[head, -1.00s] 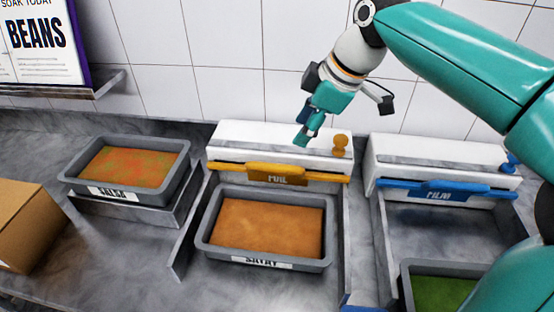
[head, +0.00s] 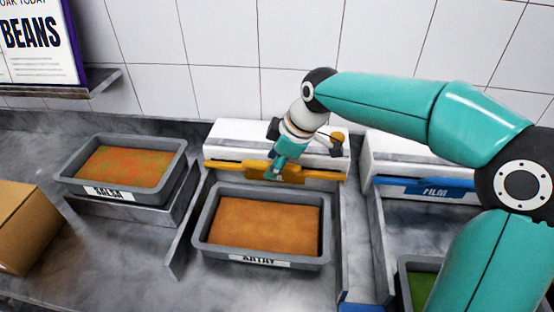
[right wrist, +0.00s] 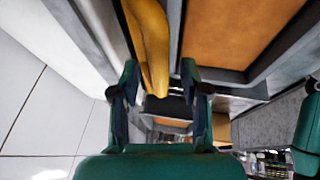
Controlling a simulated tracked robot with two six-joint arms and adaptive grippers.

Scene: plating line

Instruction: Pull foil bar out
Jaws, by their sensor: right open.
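The orange-yellow foil bar (head: 225,166) runs across the front of the white foil dispenser (head: 228,135) at the back of the counter. My right gripper (head: 277,172) is at the middle of the bar, pointing down, and hides part of it and its label. In the right wrist view the gripper (right wrist: 159,70) is open, with the bar (right wrist: 150,38) showing between its two fingers. I cannot tell whether a finger touches the bar. My left gripper is not in view.
A grey tray of brown food (head: 210,242) stands in front of the foil dispenser. The salsa tray (head: 70,180) is on a stand at left, beside a cardboard box (head: 20,235). A second dispenser with a blue film bar (head: 425,185) is at right, partly behind my arm.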

